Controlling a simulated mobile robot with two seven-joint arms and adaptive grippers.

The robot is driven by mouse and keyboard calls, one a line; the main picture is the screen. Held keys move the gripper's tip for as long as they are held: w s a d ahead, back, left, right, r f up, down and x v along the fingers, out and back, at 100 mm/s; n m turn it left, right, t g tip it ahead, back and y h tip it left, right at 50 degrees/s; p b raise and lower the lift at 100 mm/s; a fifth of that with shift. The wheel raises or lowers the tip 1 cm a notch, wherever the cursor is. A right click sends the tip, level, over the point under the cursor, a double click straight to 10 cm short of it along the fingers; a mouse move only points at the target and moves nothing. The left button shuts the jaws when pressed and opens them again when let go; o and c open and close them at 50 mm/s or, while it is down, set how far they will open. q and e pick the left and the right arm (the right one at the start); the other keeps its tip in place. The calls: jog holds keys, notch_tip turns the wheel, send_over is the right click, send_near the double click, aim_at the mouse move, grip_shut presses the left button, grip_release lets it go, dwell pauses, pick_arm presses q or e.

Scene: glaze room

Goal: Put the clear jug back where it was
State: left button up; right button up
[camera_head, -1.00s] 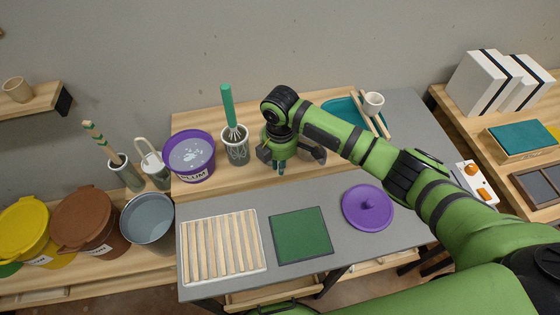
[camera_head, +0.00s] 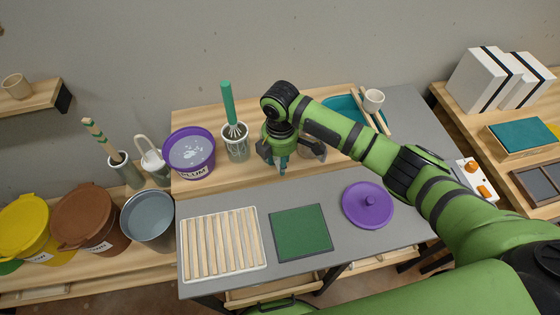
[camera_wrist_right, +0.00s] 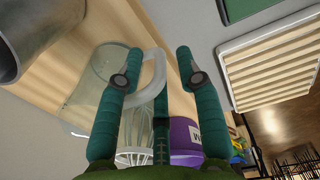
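The clear jug (camera_wrist_right: 88,88) is see-through with a pale handle (camera_wrist_right: 156,78). It shows at the left of the right wrist view, and the handle lies between my right gripper's teal fingers. In the head view my right gripper (camera_head: 282,164) points down over the wooden back strip of the table, and it and its arm largely hide the jug there. The right gripper's fingers (camera_wrist_right: 158,78) stand apart on either side of the handle; no firm grip shows. My left gripper is not in view.
A green-handled whisk in a jar (camera_head: 236,148) and a purple bucket (camera_head: 189,160) stand left of the gripper. A metal pot (camera_wrist_right: 22,35) is close to the jug. A slatted tray (camera_head: 222,272), green mat (camera_head: 300,230) and purple lid (camera_head: 368,215) lie in front.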

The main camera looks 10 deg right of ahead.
notch_tip(320, 180, up, 11)
jog(key=b, duration=0.1)
jog(key=shift+r+b, duration=0.15)
jog(key=shift+b, duration=0.25)
